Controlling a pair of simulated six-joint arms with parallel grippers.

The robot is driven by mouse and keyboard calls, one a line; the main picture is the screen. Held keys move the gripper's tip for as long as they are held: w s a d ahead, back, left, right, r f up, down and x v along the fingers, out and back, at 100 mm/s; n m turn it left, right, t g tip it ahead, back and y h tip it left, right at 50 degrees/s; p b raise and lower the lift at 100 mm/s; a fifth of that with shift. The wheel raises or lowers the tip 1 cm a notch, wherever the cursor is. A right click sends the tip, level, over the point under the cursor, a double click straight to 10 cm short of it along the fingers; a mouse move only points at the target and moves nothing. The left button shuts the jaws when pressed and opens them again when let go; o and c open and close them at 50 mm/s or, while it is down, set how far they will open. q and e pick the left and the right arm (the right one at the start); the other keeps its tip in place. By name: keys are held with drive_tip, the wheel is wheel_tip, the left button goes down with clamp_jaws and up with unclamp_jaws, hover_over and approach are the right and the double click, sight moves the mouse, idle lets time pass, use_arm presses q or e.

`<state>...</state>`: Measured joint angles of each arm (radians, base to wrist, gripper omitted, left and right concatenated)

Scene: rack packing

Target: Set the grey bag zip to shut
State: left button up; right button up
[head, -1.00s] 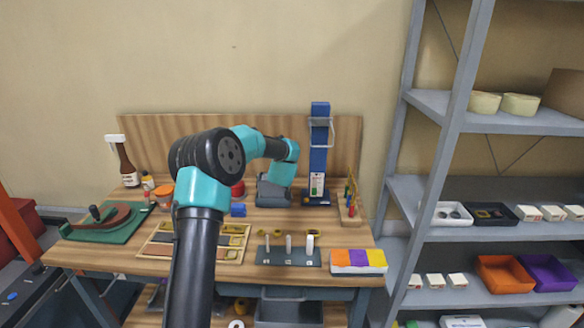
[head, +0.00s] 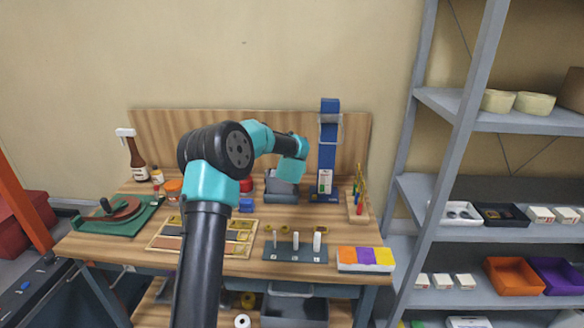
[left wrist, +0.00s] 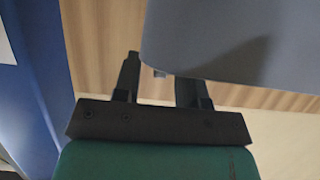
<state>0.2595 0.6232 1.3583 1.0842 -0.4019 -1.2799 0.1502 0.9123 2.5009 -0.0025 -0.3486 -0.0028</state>
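The grey bag (head: 281,194) stands upright at the back of the bench, partly hidden behind my left wrist. In the left wrist view a large smooth grey surface (left wrist: 235,40), which looks like the bag, fills the upper right, very close. My left gripper (left wrist: 158,80) has its two dark fingers apart. The right finger is partly hidden behind the bag. The zip's state cannot be seen. My right gripper is not in view.
A blue stand (head: 328,150) rises just right of the bag. A pegged board (head: 295,249), a wooden tray (head: 160,246) and a coloured box (head: 366,258) lie nearer the front. A blue block (head: 246,205) is left of the bag. Shelving stands at right.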

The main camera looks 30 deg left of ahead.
use_arm(q)
drive_tip(key=v, duration=1.7)
drive_tip(key=shift+w, duration=0.1)
